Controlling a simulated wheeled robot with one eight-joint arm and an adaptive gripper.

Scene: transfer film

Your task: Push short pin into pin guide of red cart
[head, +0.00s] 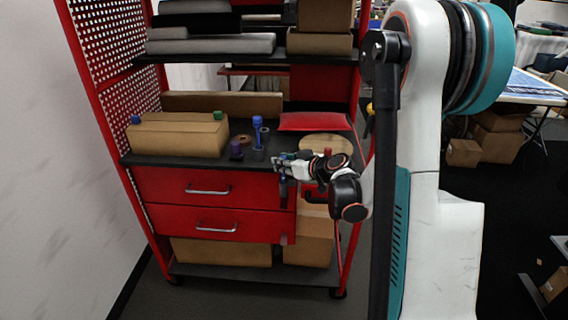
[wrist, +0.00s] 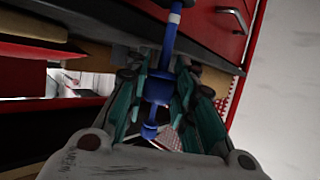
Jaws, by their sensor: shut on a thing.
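The red cart (head: 180,187) stands ahead with a dark worktop and two drawers. My gripper (head: 280,166) is at the front right edge of the worktop, beside the upper drawer. In the wrist view, my gripper (wrist: 165,100) is shut around a blue pin (wrist: 156,88). The pin has a wider blue body, a thin shaft with a pale band, and a knob at the other end. The shaft runs close to the cart's dark edge (wrist: 125,38). I cannot tell whether the pin is inside a guide; the guide is not clearly visible.
A cardboard box (head: 178,136), an upright blue object (head: 257,132), a purple object (head: 236,148) and a round wooden disc (head: 326,144) are on the worktop. A red post (head: 100,130) and perforated panel bound the left side. Open floor lies in front.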

